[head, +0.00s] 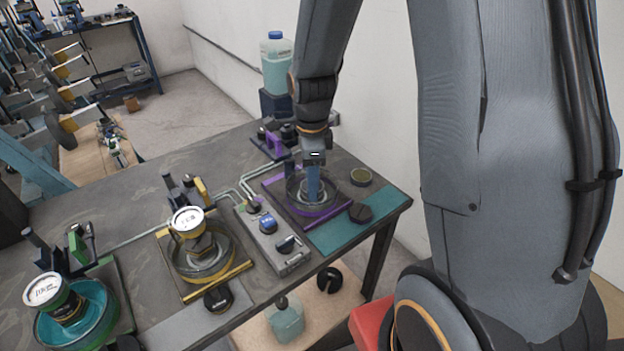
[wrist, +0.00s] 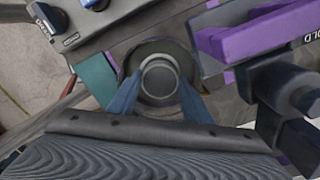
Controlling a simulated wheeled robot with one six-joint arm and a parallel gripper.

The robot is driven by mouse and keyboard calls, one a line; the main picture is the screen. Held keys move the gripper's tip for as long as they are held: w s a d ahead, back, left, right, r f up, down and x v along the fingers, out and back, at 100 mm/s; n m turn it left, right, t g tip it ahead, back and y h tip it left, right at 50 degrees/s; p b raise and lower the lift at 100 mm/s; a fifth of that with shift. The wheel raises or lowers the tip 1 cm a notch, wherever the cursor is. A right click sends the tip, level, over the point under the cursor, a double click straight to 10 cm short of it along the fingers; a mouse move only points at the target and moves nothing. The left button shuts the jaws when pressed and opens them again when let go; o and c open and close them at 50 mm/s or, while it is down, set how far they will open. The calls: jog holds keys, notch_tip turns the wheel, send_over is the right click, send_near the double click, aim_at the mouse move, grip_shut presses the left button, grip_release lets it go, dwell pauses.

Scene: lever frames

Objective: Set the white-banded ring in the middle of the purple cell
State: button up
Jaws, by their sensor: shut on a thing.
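The purple cell (head: 322,219) stands at the right end of the bench, with a dark round dish on a purple-edged base. My gripper (head: 313,192) points down into that dish. In the wrist view its blue fingers (wrist: 160,98) stand on both sides of a grey ring with a pale rim (wrist: 159,64), and they are shut on it. The ring is near the middle of the dark dish (wrist: 148,47). I cannot tell whether its underside touches the dish floor. The purple clamp part (wrist: 262,34) is at the upper right of the wrist view.
A control box with knobs (head: 270,239) stands left of the purple cell. Left of that are a yellow cell (head: 202,282) and a green cell (head: 92,333), each with a white-topped gauge or can.

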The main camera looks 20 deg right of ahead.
jog(key=shift+f, duration=0.15)
jog(key=o, duration=1.3)
jog(key=shift+c, duration=0.2)
jog(key=shift+r+b, duration=0.9)
jog(key=shift+r, duration=3)
jog(key=shift+s+f+n, duration=0.35)
jog(key=shift+s+n, duration=0.15)
jog(key=shift+n, duration=0.6)
jog(key=s+f+n+b, duration=0.1)
jog(key=s+n, duration=0.1)
jog(key=n, duration=0.3)
jog(key=s+f+n, duration=0.1)
jog(key=s+n, duration=0.1)
jog(key=n, duration=0.2)
jog(key=s+f+n+t+b, duration=0.1)
jog(key=s+n, duration=0.1)
jog(key=n, duration=0.3)
jog(key=shift+s+f+n+b, duration=0.3)
jog(key=shift+f+b, duration=0.05)
jog(key=shift+f, duration=0.05)
jog(key=s+n, duration=0.1)
jog(key=n, duration=0.1)
jog(key=f+n, duration=0.1)
jog(key=n, duration=0.1)
jog(key=shift+s, duration=0.4)
